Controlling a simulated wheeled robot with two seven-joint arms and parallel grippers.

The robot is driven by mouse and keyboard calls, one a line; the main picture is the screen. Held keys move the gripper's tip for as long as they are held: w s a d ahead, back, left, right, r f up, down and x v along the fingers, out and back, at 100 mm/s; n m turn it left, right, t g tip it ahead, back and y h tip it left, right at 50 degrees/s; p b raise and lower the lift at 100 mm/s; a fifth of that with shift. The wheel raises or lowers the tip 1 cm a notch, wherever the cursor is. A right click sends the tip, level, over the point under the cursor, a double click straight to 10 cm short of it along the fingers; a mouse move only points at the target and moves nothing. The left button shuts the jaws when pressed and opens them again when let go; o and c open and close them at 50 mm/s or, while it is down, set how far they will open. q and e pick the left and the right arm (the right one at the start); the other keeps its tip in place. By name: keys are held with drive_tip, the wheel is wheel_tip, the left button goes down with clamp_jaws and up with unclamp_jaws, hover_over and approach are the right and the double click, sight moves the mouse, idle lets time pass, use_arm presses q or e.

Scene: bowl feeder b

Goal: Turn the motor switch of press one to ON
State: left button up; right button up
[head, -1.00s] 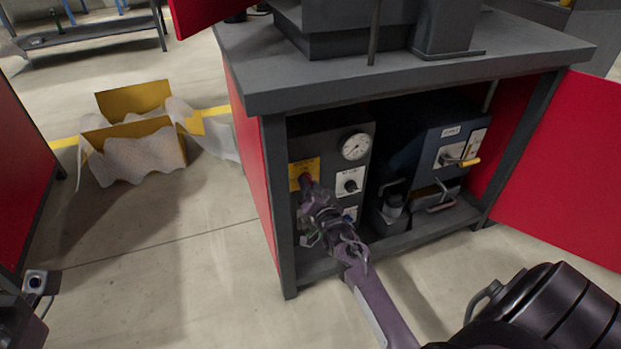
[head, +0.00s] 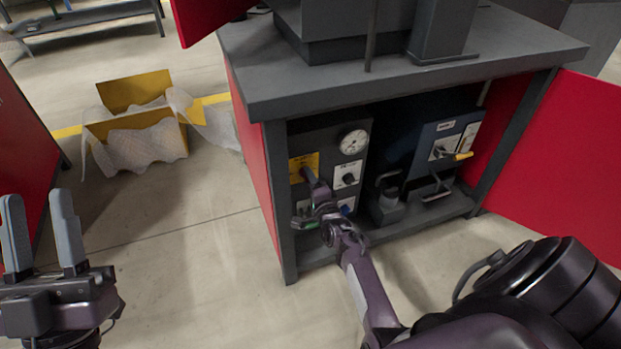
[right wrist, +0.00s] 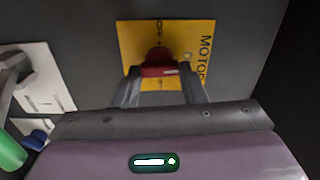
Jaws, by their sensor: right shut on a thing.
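The motor switch is a red handle (right wrist: 160,71) on a yellow plate (right wrist: 133,42) marked MOTOR and OFF in the right wrist view. In the head view the yellow plate (head: 297,163) is on the dark panel inside the open cabinet, left of a round gauge. My right gripper (head: 307,173) reaches into the cabinet to the switch. In the right wrist view its fingers (right wrist: 160,75) are on both sides of the red handle, shut on it. The handle lies roughly across the picture. My left gripper (head: 37,196) is open and empty at the far left, away from the cabinet.
On the same panel are a gauge (head: 353,142) and a black knob on a white plate (head: 347,174). A blue unit with a yellow-tipped lever (head: 463,156) stands to the right. The red cabinet door (head: 570,170) is open. A yellow box (head: 140,125) with wrapping lies on the floor at left.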

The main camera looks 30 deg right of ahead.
use_arm(q)
drive_tip(key=shift+w+d+f+g+y, duration=0.2)
drive_tip(key=shift+w+f+g, duration=0.2)
drive_tip(key=shift+f, duration=0.25)
drive_tip(key=shift+w+d+f+g+y, duration=0.1)
drive_tip(key=shift+w+d+f+g, duration=0.1)
drive_tip(key=shift+w+f+g, duration=0.3)
use_arm(e)
drive_tip(key=shift+m, duration=0.5)
use_arm(q)
drive_tip(key=shift+s+f, duration=0.1)
use_arm(e)
drive_tip(key=o, duration=1)
drive_tip(key=shift+s, duration=0.1)
use_arm(q)
wheel_tip(320, 180, down, 20)
drive_tip(key=d+g+y+p, duration=0.1)
drive_tip(key=g+y+p, duration=0.2)
drive_tip(key=g, duration=0.7)
drive_tip(key=shift+w+d+y, duration=0.3)
drive_tip(key=shift+d+y, duration=0.1)
drive_tip(key=shift+y, duration=0.1)
use_arm(e)
drive_tip(key=v, duration=0.7)
drive_tip(key=shift+s+a, duration=0.1)
drive_tip(key=shift+s, duration=0.2)
use_arm(q)
drive_tip(key=shift+s+f, duration=0.1)
use_arm(e)
drive_tip(key=shift+s+f, duration=0.1)
